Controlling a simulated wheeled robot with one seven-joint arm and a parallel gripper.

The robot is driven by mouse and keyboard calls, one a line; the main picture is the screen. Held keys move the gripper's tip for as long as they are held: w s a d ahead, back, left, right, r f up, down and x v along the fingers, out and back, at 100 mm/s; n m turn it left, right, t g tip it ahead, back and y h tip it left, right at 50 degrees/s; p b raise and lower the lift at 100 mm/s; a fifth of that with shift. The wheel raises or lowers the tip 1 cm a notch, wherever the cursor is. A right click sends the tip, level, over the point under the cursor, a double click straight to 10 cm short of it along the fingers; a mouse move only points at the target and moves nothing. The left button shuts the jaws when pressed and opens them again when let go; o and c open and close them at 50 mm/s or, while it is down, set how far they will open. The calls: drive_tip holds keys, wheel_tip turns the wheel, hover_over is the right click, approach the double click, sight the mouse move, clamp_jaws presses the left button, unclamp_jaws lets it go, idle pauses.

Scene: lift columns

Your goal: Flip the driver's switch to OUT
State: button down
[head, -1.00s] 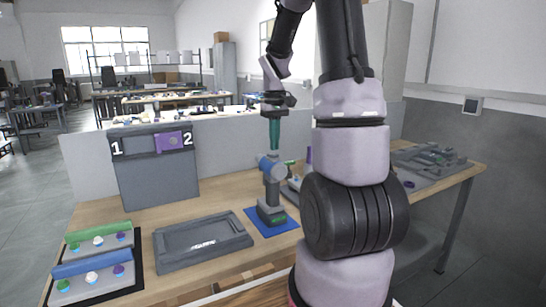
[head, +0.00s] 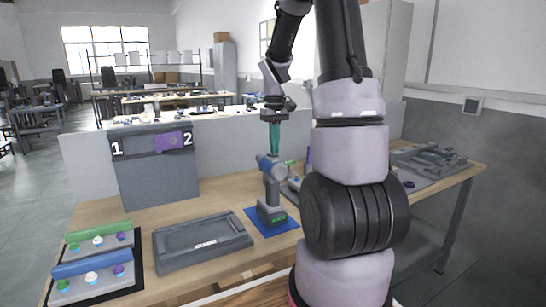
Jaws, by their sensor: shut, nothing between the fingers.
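The driver (head: 270,180) stands upright on a blue mat (head: 259,228) on the workbench, with a blue upper body and a dark grey handle and base. Its switch is too small to make out. My gripper (head: 274,150) points straight down just above the driver's top, its long green fingers shut with nothing between them. I cannot tell whether the fingertips touch the driver.
A grey tray (head: 204,243) lies left of the mat. A grey panel (head: 158,180) marked 1 and 2 holds a purple piece (head: 170,142). Racks with small coloured parts (head: 98,262) stand front left. Grey fixtures (head: 432,160) lie at the right.

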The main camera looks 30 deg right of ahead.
drive_tip(key=shift+f, duration=0.35)
drive_tip(key=shift+r, duration=3.5)
drive_tip(key=s+a+r+m+t, duration=0.1)
drive_tip(key=s+a+r+t, duration=0.1)
drive_tip(key=s, duration=0.4)
drive_tip(key=s+a+r+m+t+y, duration=0.1)
drive_tip(key=s+a+r+m+t, duration=0.1)
drive_tip(key=s+a+r, duration=0.3)
drive_tip(key=s+a+r+m+t+y, duration=0.1)
drive_tip(key=s+a+r+t, duration=0.2)
drive_tip(key=s+a, duration=0.3)
drive_tip(key=s+r, duration=0.1)
drive_tip(key=s, duration=0.1)
drive_tip(key=shift+s+a+m, duration=0.2)
drive_tip(key=shift+s+m, duration=0.1)
